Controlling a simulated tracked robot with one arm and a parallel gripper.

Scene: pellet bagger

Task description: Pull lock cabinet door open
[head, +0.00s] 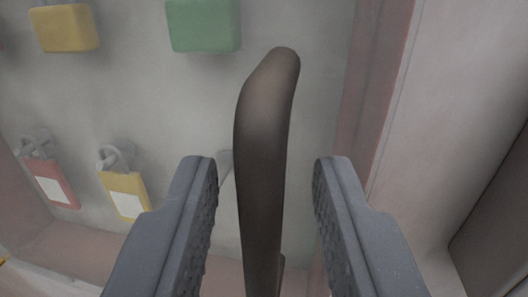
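A dark brown upright handle (264,130) stands in the middle of the head view, its rounded top leaning slightly right. My gripper (265,170) is open, with one finger on each side of the handle and a visible gap on both sides. The lower part of the handle runs out of the bottom of the picture. Behind it is the lock cabinet (372,110), with a dull red frame and a grey back panel seen through a slight haze. The door's panel and edges cannot be made out clearly.
Inside the cabinet hang a red padlock or tag (48,182) and a yellow one (125,193) at lower left. A yellow block (64,29) and a green block (203,25) show at the top. A pale wall surface (450,100) lies right of the cabinet, with a dark edge (500,225) at lower right.

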